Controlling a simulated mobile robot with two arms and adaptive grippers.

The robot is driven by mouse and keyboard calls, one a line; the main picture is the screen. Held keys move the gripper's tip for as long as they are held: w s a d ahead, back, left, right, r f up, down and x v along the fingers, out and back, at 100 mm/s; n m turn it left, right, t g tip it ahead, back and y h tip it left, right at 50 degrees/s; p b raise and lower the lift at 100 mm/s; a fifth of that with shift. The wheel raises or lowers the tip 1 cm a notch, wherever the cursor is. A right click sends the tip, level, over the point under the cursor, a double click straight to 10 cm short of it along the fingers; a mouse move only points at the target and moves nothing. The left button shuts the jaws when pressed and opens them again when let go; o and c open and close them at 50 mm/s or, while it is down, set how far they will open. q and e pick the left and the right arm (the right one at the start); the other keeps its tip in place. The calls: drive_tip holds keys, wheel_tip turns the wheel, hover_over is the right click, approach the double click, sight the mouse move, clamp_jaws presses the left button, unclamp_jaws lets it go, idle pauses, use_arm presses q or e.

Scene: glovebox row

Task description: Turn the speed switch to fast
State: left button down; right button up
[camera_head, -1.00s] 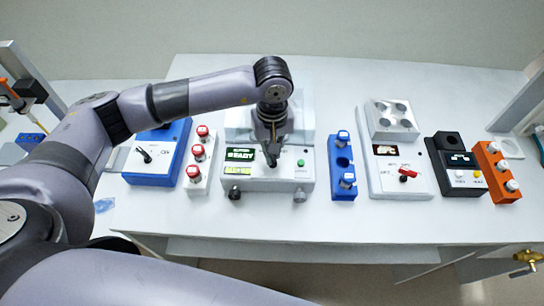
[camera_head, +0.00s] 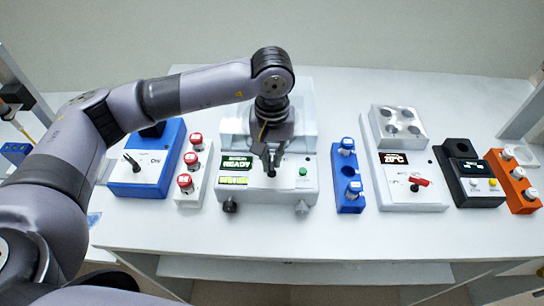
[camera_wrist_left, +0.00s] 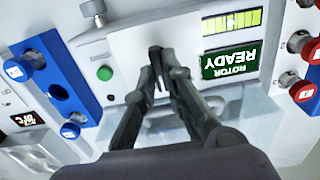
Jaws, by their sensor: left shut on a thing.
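The white centrifuge-like unit (camera_head: 302,196) stands in the middle of the bench, with a green "ROTOR READY" display (camera_wrist_left: 231,62) on its front panel. My left gripper (camera_head: 271,165) comes down from above onto this panel. It also shows in the wrist view (camera_wrist_left: 157,62), its fingers close together and shut on a small switch at the panel's middle. The fingers cover most of this switch, so its setting and labels cannot be read. A green button (camera_head: 303,171) is beside it. My right gripper is not in view.
Left are a red-capped vial rack (camera_head: 188,199) and a blue box (camera_head: 140,189) with a black lever. Right are a blue vial rack (camera_head: 349,206), a white heater unit (camera_head: 432,195) with a red lever, a black unit (camera_head: 478,199) and an orange rack (camera_head: 528,206).

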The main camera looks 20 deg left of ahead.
sight(272, 161)
use_arm(q)
drive_tip(key=c, duration=1.7)
unclamp_jaws()
drive_tip(key=shift+r, duration=0.1)
wheel_tip(272, 161, up, 12)
drive_tip(key=shift+f, duration=0.1)
